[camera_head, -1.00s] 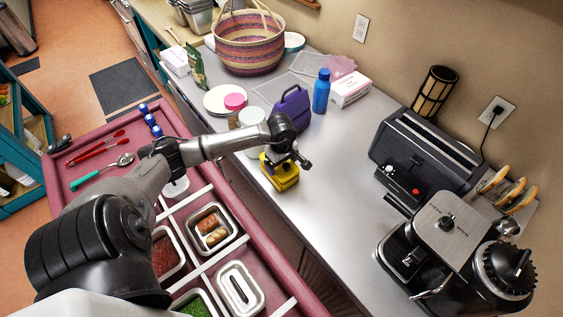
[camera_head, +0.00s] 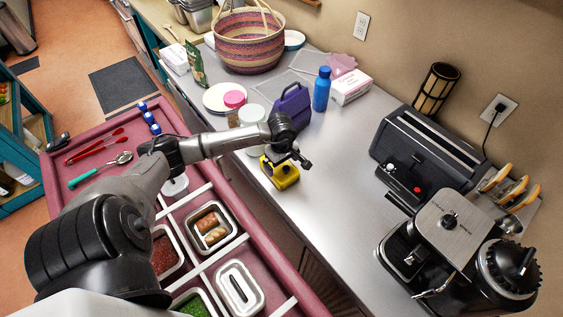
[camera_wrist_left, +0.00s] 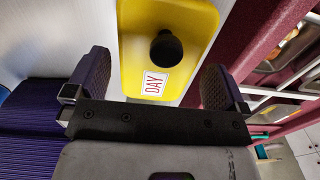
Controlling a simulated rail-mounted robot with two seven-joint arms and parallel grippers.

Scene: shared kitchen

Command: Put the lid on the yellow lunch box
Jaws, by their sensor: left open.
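The yellow lunch box (camera_head: 286,178) stands on the grey counter in the head view, partly covered by my left gripper (camera_head: 297,158). In the left wrist view a yellow top surface with a white label reading DAY (camera_wrist_left: 154,83) and a round black knob (camera_wrist_left: 166,48) lies beyond the fingers. My left gripper (camera_wrist_left: 157,66) is open, with one finger to each side of the yellow surface and nothing held. The join between lid and box is too small and hidden to tell how the lid sits. My right gripper is not in view.
A purple case (camera_head: 291,108) and a blue bottle (camera_head: 321,90) stand behind the box. White-lidded jars (camera_head: 251,115) are close to my left forearm. A pink divided tray (camera_head: 235,262) with metal containers lies left of the counter. The counter right of the box is clear.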

